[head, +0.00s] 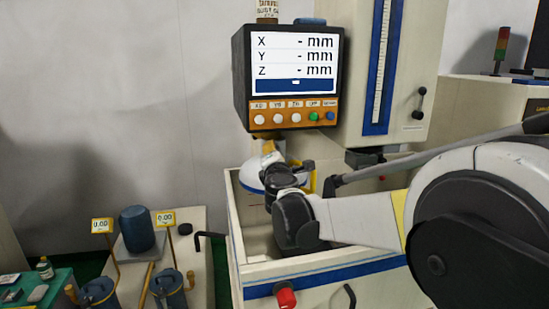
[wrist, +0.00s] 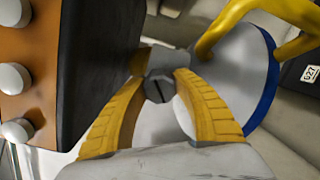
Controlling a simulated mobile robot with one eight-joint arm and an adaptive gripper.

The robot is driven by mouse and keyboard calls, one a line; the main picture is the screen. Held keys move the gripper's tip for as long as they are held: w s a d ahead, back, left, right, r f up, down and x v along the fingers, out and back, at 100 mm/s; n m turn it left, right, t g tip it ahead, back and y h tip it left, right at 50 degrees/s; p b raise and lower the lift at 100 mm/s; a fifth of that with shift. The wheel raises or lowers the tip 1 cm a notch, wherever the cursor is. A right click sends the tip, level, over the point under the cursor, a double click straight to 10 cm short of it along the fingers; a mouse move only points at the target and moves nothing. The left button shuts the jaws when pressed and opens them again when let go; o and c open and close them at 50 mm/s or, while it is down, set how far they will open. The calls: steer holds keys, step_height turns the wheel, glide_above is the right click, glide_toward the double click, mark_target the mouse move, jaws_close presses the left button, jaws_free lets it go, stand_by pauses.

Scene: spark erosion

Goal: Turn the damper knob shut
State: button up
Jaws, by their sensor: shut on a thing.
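The damper knob (wrist: 158,90) is a small grey knob with a dark slot in its face, in the middle of the wrist view. My gripper (wrist: 160,72) has its two yellow ribbed fingers closed around it, one on each side. Behind it is a pale round hood with a blue rim (wrist: 266,85). In the head view the white hood (head: 248,180) shows partly, below the display and behind my wrist. My gripper (head: 270,158) is there too, but small and partly covered, and the knob is hidden.
The display box (head: 292,75) with a row of buttons hangs just above my gripper, and its dark side is close in the wrist view. The machine's tank (head: 235,250) lies below my arm. A yellow pipe (wrist: 235,20) passes beside the hood. A red knob (head: 285,296) is on the tank front.

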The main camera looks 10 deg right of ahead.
steer(key=m+b, duration=0.1)
steer(key=m, duration=0.2)
steer(key=shift+m, duration=0.3)
steer(key=shift+m+b, duration=0.4)
steer(key=shift+m, duration=1.4)
steer(key=o, duration=1.2)
